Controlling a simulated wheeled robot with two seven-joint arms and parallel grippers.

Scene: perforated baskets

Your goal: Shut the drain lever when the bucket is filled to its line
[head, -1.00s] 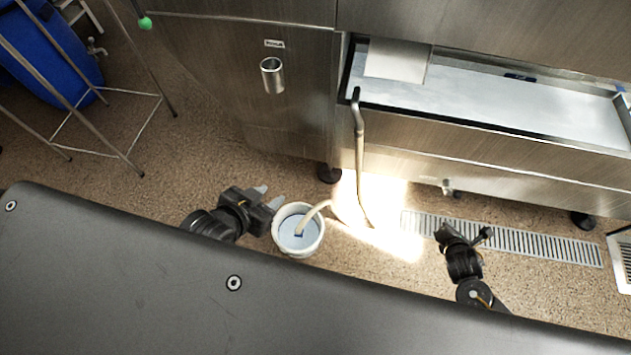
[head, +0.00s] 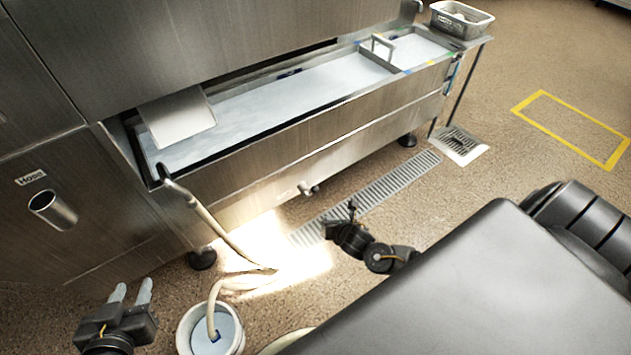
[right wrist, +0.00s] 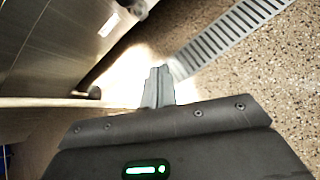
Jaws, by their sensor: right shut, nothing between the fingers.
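The white bucket (head: 183,333) stands on the floor at the bottom of the head view, partly cut off. A pale hose (head: 220,287) runs into it, and bluish water shows inside with a small dark blue mark. I cannot tell how the water stands against a line. A small valve fitting (head: 308,188), likely the drain lever, is low on the steel tank's front. My left gripper (head: 132,289) is open and empty, left of the bucket. My right gripper (head: 338,211) is shut and empty, below and right of the fitting; its fingers (right wrist: 159,76) show in the right wrist view.
The long steel tank (head: 330,140) holds pale liquid and stands on feet. A floor grate (head: 370,197) lies beyond my right gripper. A steel basket (head: 461,20) is at the back right. Floor with a yellow outline (head: 570,127) is clear.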

